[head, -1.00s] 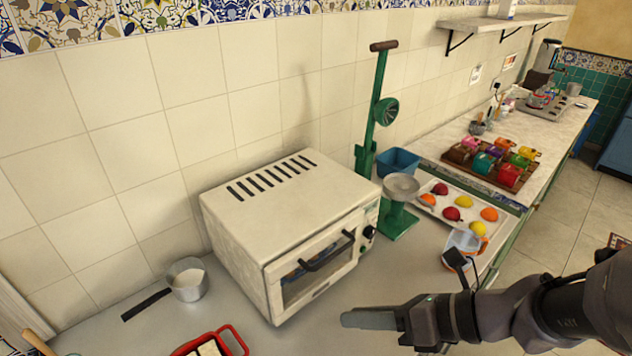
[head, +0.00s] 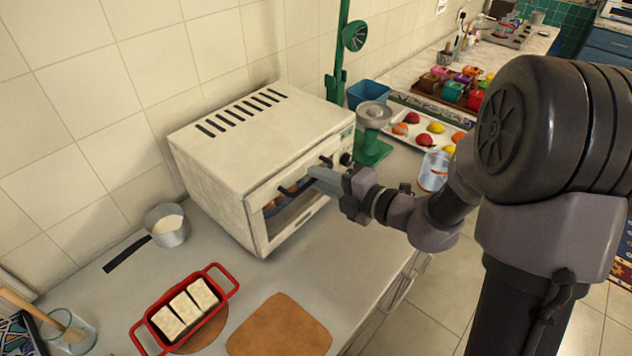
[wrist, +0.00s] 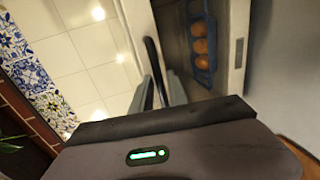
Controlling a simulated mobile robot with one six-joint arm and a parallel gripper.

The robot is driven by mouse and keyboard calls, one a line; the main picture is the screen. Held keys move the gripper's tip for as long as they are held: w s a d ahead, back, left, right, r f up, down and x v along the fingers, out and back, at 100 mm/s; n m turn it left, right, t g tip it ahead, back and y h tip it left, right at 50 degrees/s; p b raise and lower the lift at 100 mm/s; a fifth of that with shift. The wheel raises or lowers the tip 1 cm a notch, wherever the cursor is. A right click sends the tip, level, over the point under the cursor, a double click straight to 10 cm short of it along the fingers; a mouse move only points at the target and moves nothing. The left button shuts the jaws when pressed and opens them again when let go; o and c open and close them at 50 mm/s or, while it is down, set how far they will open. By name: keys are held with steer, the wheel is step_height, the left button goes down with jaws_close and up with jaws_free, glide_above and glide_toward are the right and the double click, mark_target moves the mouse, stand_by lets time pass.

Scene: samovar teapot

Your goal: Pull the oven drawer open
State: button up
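The white toaster oven (head: 240,135) stands on the grey counter against the tiled wall. Its glazed front looks closed, with a dark bar handle (head: 290,189) across it. My gripper (head: 322,177) is at this handle, in front of the oven. In the wrist view the handle (wrist: 151,52) runs down between my two grey fingers (wrist: 159,88), close to both. I cannot tell whether they press on it. Behind the glass, a blue tray with round brown items (wrist: 201,48) shows.
A green stand with a metal bowl (head: 373,125) is right of the oven. A saucepan (head: 167,225) stands left of it. A red loaf dish (head: 184,308) and a wooden board (head: 280,326) lie in front. Bare counter lies directly before the oven.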

steer(key=shift+w+a+f, duration=0.15)
steer(key=shift+w+a, duration=0.3)
steer(key=shift+a, duration=0.05)
jaws_close()
stand_by(1.2)
